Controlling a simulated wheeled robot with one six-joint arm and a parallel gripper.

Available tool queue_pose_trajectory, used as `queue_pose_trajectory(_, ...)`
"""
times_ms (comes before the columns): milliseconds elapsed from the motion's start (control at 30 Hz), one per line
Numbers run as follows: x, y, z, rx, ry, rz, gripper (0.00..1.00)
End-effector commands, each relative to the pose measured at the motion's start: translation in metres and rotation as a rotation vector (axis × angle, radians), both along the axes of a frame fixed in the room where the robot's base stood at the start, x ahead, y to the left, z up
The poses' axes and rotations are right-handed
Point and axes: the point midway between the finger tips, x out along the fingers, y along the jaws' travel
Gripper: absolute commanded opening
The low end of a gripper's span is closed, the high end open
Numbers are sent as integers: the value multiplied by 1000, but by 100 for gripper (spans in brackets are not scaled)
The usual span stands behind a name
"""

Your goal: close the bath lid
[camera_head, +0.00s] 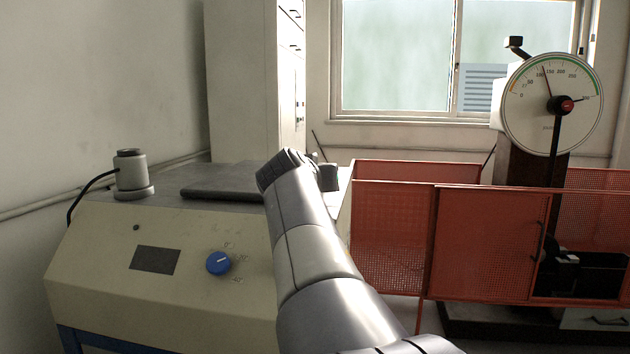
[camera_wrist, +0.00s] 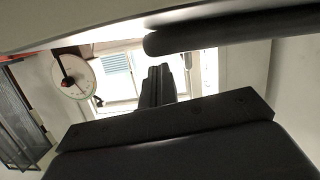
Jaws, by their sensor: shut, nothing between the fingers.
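The bath (camera_head: 100,262) is a beige cabinet at the left in the head view, with a blue knob and a dark panel on its front. Its grey top holds a dark bar (camera_head: 222,196), which looks like the lid's handle; I cannot tell how far the lid stands open. In the wrist view a dark rounded bar (camera_wrist: 235,36) runs along the upper right, beside a pale surface. My gripper (camera_wrist: 154,72) is shut and empty, apart from that bar in this view. In the head view my arm reaches to the bath's right end and mostly hides the gripper.
A small grey cylinder (camera_head: 131,172) with a black cable stands on the bath's back left. A red mesh guard (camera_head: 490,240) and a testing machine with a round dial (camera_head: 540,110) stand at the right. A tall pale cabinet (camera_head: 240,80) stands behind the bath.

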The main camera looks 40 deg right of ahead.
Motion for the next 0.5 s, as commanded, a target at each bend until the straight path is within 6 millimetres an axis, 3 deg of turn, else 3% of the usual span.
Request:
queue_pose_trajectory(33,-1,0,17,-4,-6,1,0)
queue_pose_trajectory(133,-2,1,36,-7,-12,4,0)
queue_pose_trajectory(500,-48,61,48,-11,-14,9,0)
